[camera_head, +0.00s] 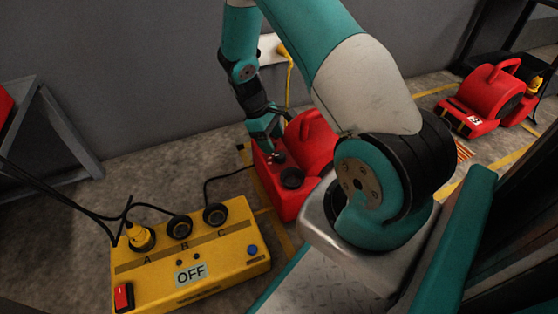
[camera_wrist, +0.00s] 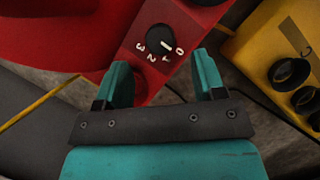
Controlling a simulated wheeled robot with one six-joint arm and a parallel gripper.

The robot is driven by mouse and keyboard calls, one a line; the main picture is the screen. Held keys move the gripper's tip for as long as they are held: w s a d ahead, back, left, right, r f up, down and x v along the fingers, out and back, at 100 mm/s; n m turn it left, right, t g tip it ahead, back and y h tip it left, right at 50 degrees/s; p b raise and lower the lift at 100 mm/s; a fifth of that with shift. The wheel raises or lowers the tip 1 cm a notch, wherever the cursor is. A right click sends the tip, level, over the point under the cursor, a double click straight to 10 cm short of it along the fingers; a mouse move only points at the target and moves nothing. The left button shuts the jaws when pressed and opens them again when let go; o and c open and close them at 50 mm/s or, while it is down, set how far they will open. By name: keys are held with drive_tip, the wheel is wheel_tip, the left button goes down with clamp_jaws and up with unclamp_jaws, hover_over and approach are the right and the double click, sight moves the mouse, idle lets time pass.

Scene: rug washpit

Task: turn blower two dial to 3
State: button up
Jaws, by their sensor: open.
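A red blower (camera_head: 318,140) stands on the floor in the middle of the head view, partly behind my arm; I see no number on it. In the wrist view its red panel (camera_wrist: 133,58) carries a round black dial (camera_wrist: 155,35) with white marks 0, 1, 2 and 3. The dial's white pointer line appears turned toward 0. My gripper (camera_wrist: 163,76) is open and empty, its two teal fingers apart, just short of the dial in the picture. In the head view my gripper (camera_head: 270,143) hangs over the blower's panel end.
A yellow power box (camera_head: 215,262) with sockets A, B, C and an OFF label lies left of the blower, cables running from it. Another red blower (camera_head: 490,98) stands at the far right. A grey metal frame (camera_head: 62,130) stands at left. Yellow lines mark the floor.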

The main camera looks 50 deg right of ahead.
sight(280, 155)
drive_tip(key=b+x, duration=0.2)
drive_tip(key=x, duration=0.3)
drive_tip(key=shift+f, duration=0.25)
drive_tip(key=c, duration=0.9)
